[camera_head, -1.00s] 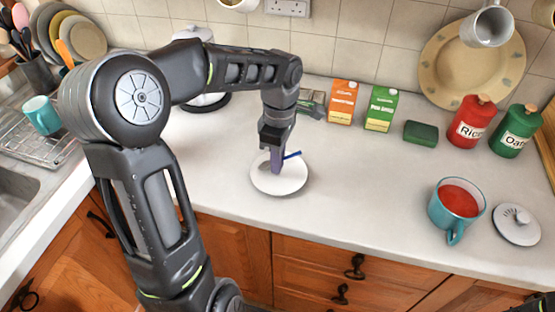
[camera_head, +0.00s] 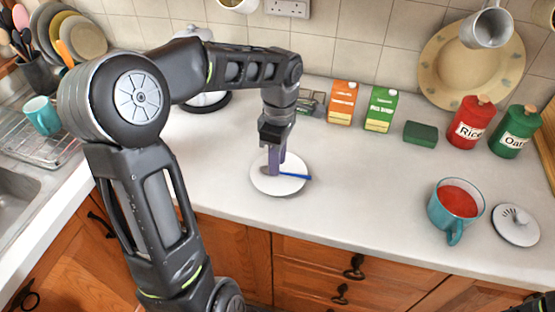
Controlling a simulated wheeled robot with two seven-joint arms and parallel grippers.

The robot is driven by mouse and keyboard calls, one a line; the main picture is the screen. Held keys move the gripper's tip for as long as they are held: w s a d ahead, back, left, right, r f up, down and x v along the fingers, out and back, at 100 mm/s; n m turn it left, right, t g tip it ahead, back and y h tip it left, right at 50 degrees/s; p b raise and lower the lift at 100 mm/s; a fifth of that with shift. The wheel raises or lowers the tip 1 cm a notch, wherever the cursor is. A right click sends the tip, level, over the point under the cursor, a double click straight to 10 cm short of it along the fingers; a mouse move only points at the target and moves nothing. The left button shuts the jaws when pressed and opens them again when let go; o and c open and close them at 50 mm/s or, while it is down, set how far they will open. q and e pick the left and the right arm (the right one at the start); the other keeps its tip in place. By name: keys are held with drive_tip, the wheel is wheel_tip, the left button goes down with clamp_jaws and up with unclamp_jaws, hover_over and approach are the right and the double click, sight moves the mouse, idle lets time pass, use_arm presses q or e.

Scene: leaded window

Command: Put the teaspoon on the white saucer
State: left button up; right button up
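The teaspoon (camera_head: 295,176) has a blue handle and lies across the white saucer (camera_head: 266,187), its handle pointing right and reaching the rim. The saucer sits on the worktop near its front edge. My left gripper (camera_head: 273,172) points down over the middle of the saucer, with its fingertips at the spoon. The fingers overlap in this view and cover part of the spoon, so I cannot tell whether they still grip it.
A teal mug (camera_head: 455,205) of red liquid and a pale lid (camera_head: 516,225) stand at the right. Two cartons, a green sponge (camera_head: 421,132) and red and green canisters line the back. A white kettle is behind my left arm.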

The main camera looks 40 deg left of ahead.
use_arm(q)
wheel_tip(320, 180, up, 12)
drive_tip(key=w+p, duration=0.1)
drive_tip(key=p, duration=0.2)
drive_tip(key=shift+f, duration=0.2)
